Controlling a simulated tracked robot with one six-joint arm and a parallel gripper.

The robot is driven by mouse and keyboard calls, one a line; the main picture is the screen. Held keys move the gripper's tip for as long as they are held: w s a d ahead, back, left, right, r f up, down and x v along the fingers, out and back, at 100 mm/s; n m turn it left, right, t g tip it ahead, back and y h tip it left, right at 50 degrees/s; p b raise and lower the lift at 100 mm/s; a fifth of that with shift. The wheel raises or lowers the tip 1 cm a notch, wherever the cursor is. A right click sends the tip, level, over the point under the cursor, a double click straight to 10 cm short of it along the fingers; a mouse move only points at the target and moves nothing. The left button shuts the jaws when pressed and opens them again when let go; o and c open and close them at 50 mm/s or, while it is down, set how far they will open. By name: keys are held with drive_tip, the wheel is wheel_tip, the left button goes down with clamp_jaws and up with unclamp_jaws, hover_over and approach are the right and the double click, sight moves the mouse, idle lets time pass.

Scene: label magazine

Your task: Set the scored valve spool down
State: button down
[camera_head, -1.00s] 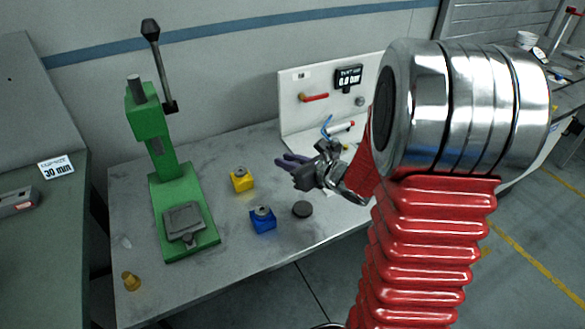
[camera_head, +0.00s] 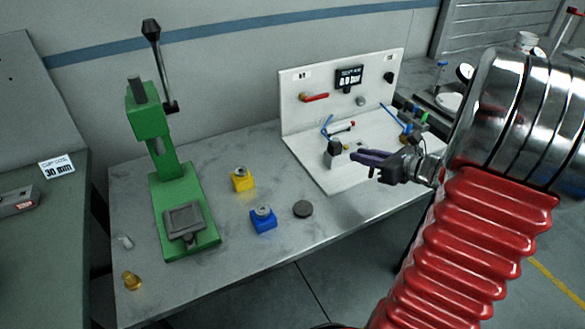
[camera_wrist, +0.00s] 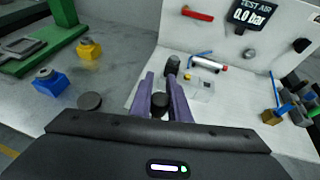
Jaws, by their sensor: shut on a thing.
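My gripper (camera_head: 362,158) with purple fingers is over the front of the white test stand's base (camera_head: 325,172). In the wrist view my gripper (camera_wrist: 164,84) is shut on a short dark cylinder (camera_wrist: 159,103), apparently the valve spool. I cannot make out score marks on it. Whether it touches the base is unclear, and the head view does not show it clearly. Just beyond the fingertips stands another dark cylindrical part (camera_wrist: 172,65), with a pale block (camera_wrist: 202,88) with a yellow spot to its right.
The stand's back panel (camera_head: 300,108) has a red lever (camera_head: 315,97) and a display (camera_head: 349,77) reading 0.0 bar. Left are a dark disc (camera_head: 303,209), blue block (camera_head: 263,222), yellow block (camera_head: 243,180) and green press (camera_head: 168,190). Blue and green fittings (camera_head: 408,128) are at right.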

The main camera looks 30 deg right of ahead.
drive_tip(key=shift+f, duration=2.95)
drive_tip(key=shift+f, duration=2.05)
drive_tip(key=shift+f, duration=0.1)
drive_tip(key=c, duration=1.7)
unclamp_jaws()
drive_tip(key=shift+o, duration=0.2)
